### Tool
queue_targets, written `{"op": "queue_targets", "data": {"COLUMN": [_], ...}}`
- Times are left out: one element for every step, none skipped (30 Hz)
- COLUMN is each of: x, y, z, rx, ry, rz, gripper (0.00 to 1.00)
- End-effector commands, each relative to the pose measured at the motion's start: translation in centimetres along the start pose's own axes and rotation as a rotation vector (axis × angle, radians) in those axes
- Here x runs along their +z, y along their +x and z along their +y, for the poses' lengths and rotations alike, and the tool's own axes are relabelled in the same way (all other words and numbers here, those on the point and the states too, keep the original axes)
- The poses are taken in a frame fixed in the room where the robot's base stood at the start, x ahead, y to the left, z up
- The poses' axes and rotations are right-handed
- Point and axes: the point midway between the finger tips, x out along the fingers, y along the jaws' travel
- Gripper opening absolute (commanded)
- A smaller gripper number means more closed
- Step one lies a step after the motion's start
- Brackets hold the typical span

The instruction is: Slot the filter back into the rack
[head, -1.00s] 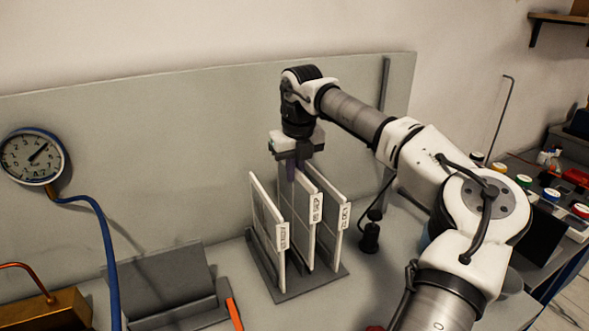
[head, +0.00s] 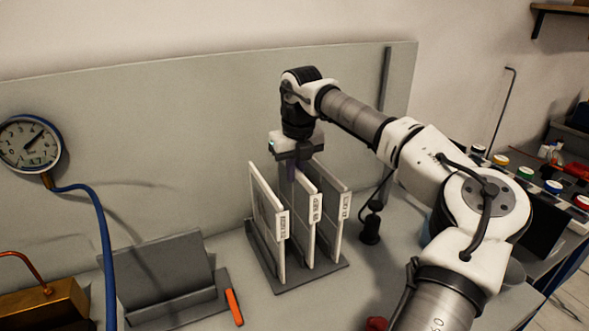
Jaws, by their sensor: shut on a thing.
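A grey rack (head: 293,287) stands on the bench and holds several thin white-framed filters upright, side by side. The left filter (head: 266,215) and right filter (head: 341,205) stand in it with labels on their front edges. The middle filter (head: 311,232) stands between them, its lower edge down at the rack base. My gripper (head: 292,172) is above the rack, pointing down, shut on the top of the middle filter. The fingertips are partly hidden behind the frames. I cannot tell whether the filter's foot is fully seated.
A grey angled stand (head: 160,278) and an orange marker-like piece (head: 234,307) lie left of the rack. A gauge (head: 30,144) with a blue hose (head: 103,230) is at far left. A small black object (head: 370,228) stands right of the rack. A grey panel rises behind.

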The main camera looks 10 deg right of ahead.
Motion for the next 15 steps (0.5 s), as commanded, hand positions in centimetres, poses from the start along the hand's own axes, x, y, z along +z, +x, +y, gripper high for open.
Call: {"op": "queue_targets", "data": {"x": [0.0,-0.1,-0.1,-0.1,-0.1,-0.1,-0.1,-0.1,-0.2,-0.2,-0.2,-0.2,-0.2,-0.2,-0.3], "y": [0.3,0.3,0.5,0.6,0.6,0.8,0.8,0.9,1.1,1.1,1.2,1.4,1.4,1.5,1.6], "z": [0.0,0.0,0.0,0.0,0.0,0.0,0.0,0.0,0.0,0.0,0.0,0.0,0.0,0.0,0.0], "rx": [0.0,0.0,0.0,0.0,0.0,0.0,0.0,0.0,0.0,0.0,0.0,0.0,0.0,0.0,0.0], "ry": [0.0,0.0,0.0,0.0,0.0,0.0,0.0,0.0,0.0,0.0,0.0,0.0,0.0,0.0,0.0], "rz": [0.0,0.0,0.0,0.0,0.0,0.0,0.0,0.0,0.0,0.0,0.0,0.0,0.0,0.0,0.0], "gripper": [0.0,0.0,0.0,0.0,0.0,0.0,0.0,0.0,0.0,0.0,0.0,0.0,0.0,0.0,0.0]}}
